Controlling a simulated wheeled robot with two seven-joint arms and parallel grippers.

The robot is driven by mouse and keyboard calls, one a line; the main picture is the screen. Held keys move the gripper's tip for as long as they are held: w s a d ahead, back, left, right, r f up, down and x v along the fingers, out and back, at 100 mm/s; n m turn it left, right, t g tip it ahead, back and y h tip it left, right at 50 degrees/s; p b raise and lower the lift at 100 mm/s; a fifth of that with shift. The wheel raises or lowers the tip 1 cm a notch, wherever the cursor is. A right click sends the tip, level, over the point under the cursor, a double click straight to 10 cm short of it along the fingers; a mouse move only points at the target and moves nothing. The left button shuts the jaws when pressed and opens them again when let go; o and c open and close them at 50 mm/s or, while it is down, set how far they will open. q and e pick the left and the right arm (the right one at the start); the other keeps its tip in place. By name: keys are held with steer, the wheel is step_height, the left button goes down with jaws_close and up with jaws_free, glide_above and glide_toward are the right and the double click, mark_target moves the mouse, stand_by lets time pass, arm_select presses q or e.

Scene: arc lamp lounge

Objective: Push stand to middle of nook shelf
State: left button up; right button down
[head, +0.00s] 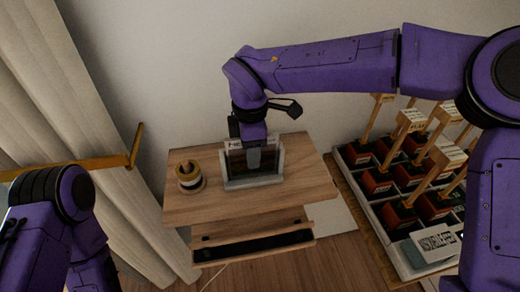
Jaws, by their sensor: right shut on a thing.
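The nook shelf (210,212) is a small wooden top in the middle of the head view, against the wall. The stand (240,184) has a grey base and an upright dark panel with partly hidden lettering along its top. It stands upright near the middle of the shelf top, towards the back. My right gripper (254,160) reaches down from above and is shut on the stand, hiding part of its panel. My left arm shows at the lower left, but its gripper is out of view.
A small round wooden and dark object (189,178) sits on the shelf just left of the stand. A dark slot (252,246) runs below the shelf front. A divided tray (390,235) with several tagged wooden stakes stands at right. A curtain (70,95) hangs at left.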

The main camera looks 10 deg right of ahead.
steer(key=shift+a, duration=0.1)
steer(key=c, duration=0.6)
jaws_free()
steer(key=shift+r, duration=0.1)
step_height(320, 180, up, 10)
steer(key=shift+r+b, duration=0.2)
steer(key=shift+b, duration=0.3)
